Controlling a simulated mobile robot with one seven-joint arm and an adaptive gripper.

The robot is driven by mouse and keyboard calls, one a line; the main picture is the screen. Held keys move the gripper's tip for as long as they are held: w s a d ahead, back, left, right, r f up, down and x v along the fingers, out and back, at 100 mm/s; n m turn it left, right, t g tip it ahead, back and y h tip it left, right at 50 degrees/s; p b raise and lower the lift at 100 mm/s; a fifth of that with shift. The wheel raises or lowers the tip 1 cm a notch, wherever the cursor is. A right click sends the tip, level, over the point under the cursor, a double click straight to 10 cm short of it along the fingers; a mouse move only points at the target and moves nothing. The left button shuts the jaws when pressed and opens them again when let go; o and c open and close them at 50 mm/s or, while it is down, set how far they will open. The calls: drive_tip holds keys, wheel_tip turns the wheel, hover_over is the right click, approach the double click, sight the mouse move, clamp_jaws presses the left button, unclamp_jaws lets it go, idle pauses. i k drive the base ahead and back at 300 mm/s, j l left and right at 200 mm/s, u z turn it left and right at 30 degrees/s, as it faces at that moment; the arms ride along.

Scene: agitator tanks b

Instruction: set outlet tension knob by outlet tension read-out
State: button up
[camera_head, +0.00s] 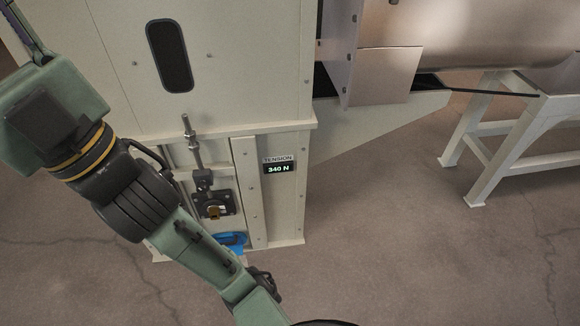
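The outlet tension read-out (278,168) is a small dark display on the right part of the pale machine's lower front. It reads "340 N" under the label "TENSION". A blue part (233,239), perhaps the tension knob, sits low on the machine front. My arm covers part of it, so its shape and setting cannot be told. Above it are a dark square bearing block with a brass-coloured centre (214,211) and an upright threaded rod (191,142). My green arm crosses the left and lower front of the picture. My gripper cannot be made out.
The pale machine housing (235,70) with a dark oval window fills the upper middle. A metal trough or drum (460,35) is at the upper right, with a pale support frame (500,130) under it. The brown floor (400,240) at the lower right is clear.

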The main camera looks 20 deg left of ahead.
sight(202, 187)
drive_tip(key=u, duration=1.2)
drive_tip(key=k+l+u, duration=0.2)
drive_tip(key=u, duration=0.2)
drive_tip(key=k+l+u, duration=0.2)
drive_tip(key=u, duration=0.25)
drive_tip(key=k+l, duration=0.1)
drive_tip(key=k, duration=0.15)
drive_tip(key=i+l, duration=0.3)
